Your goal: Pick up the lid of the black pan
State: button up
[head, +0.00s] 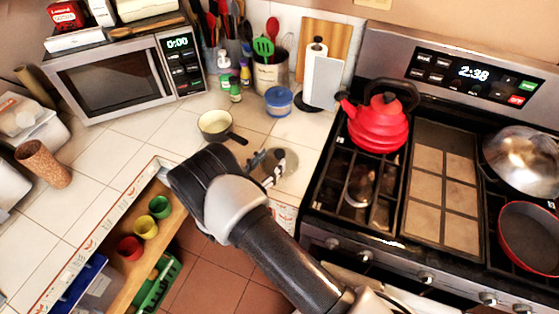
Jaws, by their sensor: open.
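A shiny silver domed lid (522,158) sits at the right edge of the view, on the back right of the stove. It appears to cover a dark pan, of which little more than the rim shows. My gripper (268,167) is open over the tiled counter, left of the stove and far from the lid. My own arm hides part of the counter edge. No object shows between the fingers.
A red kettle (379,122) stands on the stove between my gripper and the lid. A red pan (530,238) is in front of the lid. A small cream pan (215,124) is on the counter. An open drawer (117,272) holds coloured cups.

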aim_at(276, 157)
jog(key=b+x, duration=0.1)
jog(key=x, duration=0.4)
jog(key=shift+d, duration=0.2)
jog(key=c, duration=1.2)
grip_shut()
jog(key=shift+r, duration=0.1)
